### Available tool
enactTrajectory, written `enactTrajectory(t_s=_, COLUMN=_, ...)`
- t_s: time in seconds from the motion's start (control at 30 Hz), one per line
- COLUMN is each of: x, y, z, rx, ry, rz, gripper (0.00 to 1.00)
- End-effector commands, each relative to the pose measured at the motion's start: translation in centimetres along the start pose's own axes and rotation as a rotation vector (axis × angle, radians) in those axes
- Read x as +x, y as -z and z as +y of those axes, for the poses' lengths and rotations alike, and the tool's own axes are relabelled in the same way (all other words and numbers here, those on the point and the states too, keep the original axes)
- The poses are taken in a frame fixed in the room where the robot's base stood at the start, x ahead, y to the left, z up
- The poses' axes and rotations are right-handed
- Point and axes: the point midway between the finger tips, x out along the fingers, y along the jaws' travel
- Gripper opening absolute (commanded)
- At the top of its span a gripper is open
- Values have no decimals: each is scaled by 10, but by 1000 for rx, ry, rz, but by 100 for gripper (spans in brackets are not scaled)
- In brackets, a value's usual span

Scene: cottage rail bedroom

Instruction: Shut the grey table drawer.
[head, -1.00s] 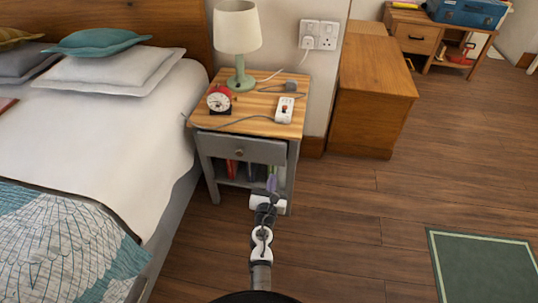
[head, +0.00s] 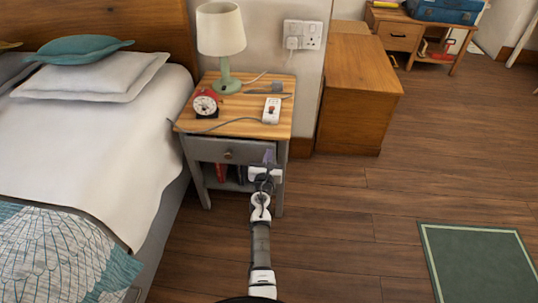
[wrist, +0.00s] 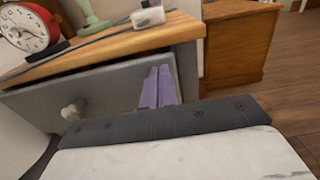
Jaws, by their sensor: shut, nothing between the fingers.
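The grey drawer (head: 212,150) is in the bedside table (head: 205,190), under its wooden top, with a round knob (head: 228,155). In the wrist view its grey front (wrist: 105,92) stands a little out from the table, with a dark gap along its top edge; the pale knob (wrist: 72,111) is at left. My gripper (head: 269,157) is at the right end of the drawer front. Its purple fingers (wrist: 157,88) are shut with nothing between them. They overlap the front near its right edge; I cannot tell if they touch it.
A lamp (head: 221,42), red alarm clock (head: 205,103) and white socket strip (head: 271,110) with a cable stand on the tabletop. The bed (head: 95,150) is close at left. A wooden cabinet (head: 355,105) stands at right. Floor at right is clear up to a green rug (head: 480,262).

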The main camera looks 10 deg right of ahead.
Motion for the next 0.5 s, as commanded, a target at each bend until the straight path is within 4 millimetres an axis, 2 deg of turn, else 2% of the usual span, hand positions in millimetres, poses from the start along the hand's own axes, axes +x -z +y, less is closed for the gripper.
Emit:
enactTrajectory(t_s=0.2, x=13, y=0, z=0, rx=1, ry=0, rz=0, gripper=0)
enactTrajectory(t_s=0.5, x=14, y=0, z=0, rx=1, ry=0, rz=0, gripper=0)
